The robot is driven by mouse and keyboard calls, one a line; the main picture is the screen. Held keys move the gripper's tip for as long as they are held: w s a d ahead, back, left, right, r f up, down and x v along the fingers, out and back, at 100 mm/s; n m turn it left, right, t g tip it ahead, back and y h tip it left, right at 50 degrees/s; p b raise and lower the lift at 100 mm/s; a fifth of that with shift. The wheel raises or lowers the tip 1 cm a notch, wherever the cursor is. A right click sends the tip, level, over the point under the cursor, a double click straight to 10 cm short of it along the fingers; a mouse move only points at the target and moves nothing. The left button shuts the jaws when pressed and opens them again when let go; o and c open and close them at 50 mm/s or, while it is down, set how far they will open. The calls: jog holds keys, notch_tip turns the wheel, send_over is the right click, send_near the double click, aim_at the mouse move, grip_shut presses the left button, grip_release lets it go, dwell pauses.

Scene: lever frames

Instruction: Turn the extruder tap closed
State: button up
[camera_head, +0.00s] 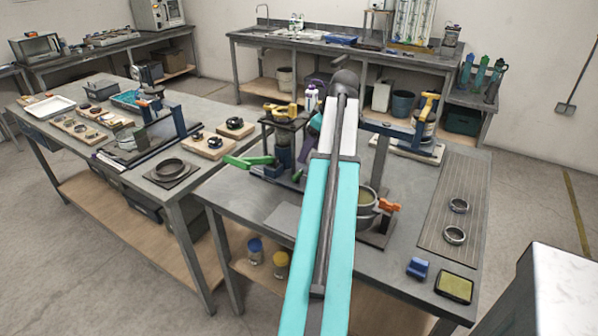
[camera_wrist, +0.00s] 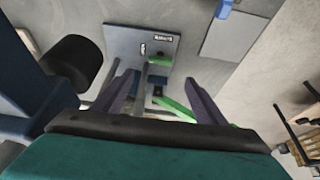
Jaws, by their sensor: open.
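A green lever handle (camera_head: 248,161) sticks out to the left from a dark upright device (camera_head: 282,150) on the near bench; I take it for the extruder tap, but no readable label confirms this. In the wrist view a green bar (camera_wrist: 174,106) and a grey metal post show between and beyond the fingers, above a blue-grey plate (camera_wrist: 130,43) with a small label too small to read. My gripper (camera_wrist: 161,78) is open, its two purple-grey fingers apart and holding nothing. Whether a finger touches the green bar cannot be told. In the head view my arm hides part of the bench.
A pot with an orange handle (camera_head: 388,206) stands right of my arm. A ribbed mat (camera_head: 450,215) with two rings, a blue block (camera_head: 419,268) and a yellow-topped tray (camera_head: 455,287) lie farther right. A black cylinder (camera_wrist: 72,62) is left of the fingers.

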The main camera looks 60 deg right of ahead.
aim_at(297, 174)
jog(key=shift+p+x, duration=0.95)
jog(key=shift+x, duration=4.65)
jog(key=shift+s, duration=0.1)
jog(key=c, duration=0.9)
jog(key=shift+a+f, duration=0.1)
jog(key=shift+a, duration=0.35)
jog(key=shift+c, duration=0.7)
jog(key=shift+d, duration=0.3)
